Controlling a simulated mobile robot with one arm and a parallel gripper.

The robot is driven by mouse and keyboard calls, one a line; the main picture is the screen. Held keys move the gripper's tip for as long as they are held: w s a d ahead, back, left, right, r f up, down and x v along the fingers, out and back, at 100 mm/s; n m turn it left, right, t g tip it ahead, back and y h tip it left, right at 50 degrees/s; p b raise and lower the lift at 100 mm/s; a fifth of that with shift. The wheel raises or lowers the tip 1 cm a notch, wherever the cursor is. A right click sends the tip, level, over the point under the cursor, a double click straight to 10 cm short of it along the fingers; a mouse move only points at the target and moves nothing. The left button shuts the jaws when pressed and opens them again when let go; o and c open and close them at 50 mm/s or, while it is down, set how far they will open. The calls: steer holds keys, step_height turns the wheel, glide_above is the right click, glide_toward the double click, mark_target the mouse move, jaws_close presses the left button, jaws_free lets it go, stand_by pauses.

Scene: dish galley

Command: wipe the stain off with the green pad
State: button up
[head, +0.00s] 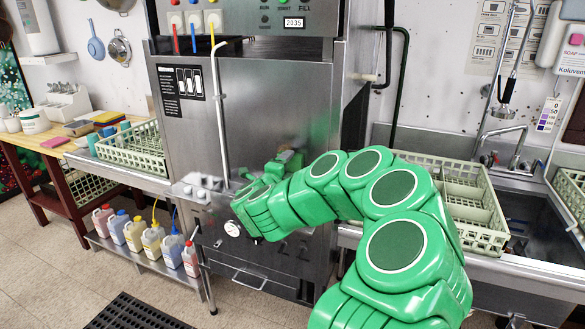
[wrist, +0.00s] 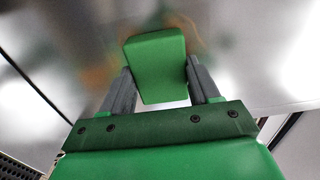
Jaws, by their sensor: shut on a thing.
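The green pad (wrist: 157,62) is a block held between the two grey fingers of my gripper (wrist: 160,75) in the wrist view. The fingers are shut on its sides. Its far end is at or close to a shiny steel surface; I cannot tell whether it touches. A blurred orange-brown smear, which looks like the stain (wrist: 188,30), shows on the steel beside and beyond the pad. Fainter brownish tint lies left of the pad. In the head view my green arm reaches to the steel machine's front, and its bulk hides the stain.
The steel dish machine (head: 270,95) stands in the middle, with a thin upright pipe (head: 218,100) left of my arm. Pale racks stand on the left counter (head: 140,145) and right counter (head: 470,195). Several bottles (head: 152,243) sit on a low shelf. A dark mat (head: 135,312) lies on the floor.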

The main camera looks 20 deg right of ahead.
mark_target(299, 161)
steer(key=shift+w+a, duration=1.6)
steer(key=shift+a, duration=0.1)
steer(key=shift+r, duration=0.15)
steer(key=shift+s+d+r, duration=0.35)
steer(key=shift+s+d, duration=0.35)
steer(key=shift+d, duration=0.05)
steer(key=shift+s+d+r, duration=0.35)
steer(key=shift+s+d, duration=0.35)
steer(key=shift+d, duration=0.05)
steer(key=shift+d, duration=0.1)
steer(key=shift+s+d, duration=1.3)
steer(key=shift+d, duration=0.2)
steer(key=shift+s+a, duration=0.1)
